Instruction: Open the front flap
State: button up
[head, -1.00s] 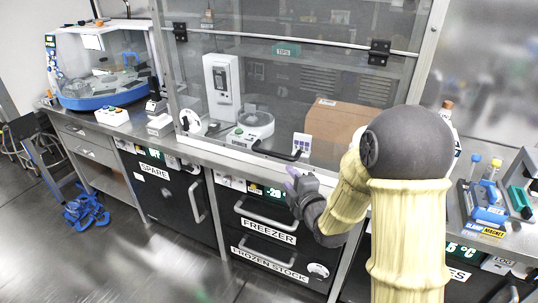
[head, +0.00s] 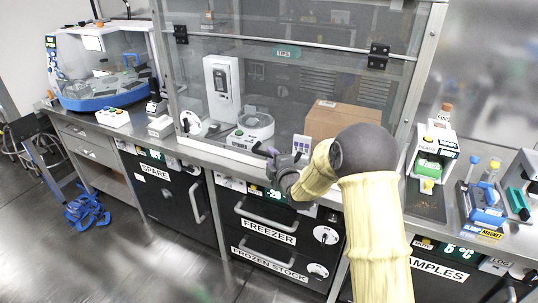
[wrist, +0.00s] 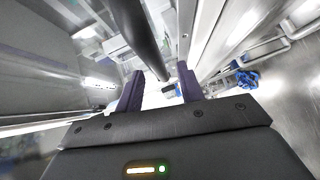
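The front flap (head: 280,92) is a large clear panel on the front of the bench enclosure, hinged near its top and hanging down closed. A black bar handle (wrist: 141,36) runs along its lower edge. My gripper (head: 271,156) is at this handle in the head view and hides most of it. In the wrist view the two purple fingers of my gripper (wrist: 160,88) stand apart, with the black bar passing between them. I cannot see both fingers pressing on the bar.
Behind the panel stand a cardboard box (head: 342,121), a white dispenser (head: 221,88) and a round device (head: 252,127). A freezer (head: 266,220) sits below the counter. A blue-based machine (head: 103,92) is at the left, and a tube rack (head: 486,206) at the right.

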aim_at(269, 155)
jog(key=shift+x, duration=1.65)
grip_shut()
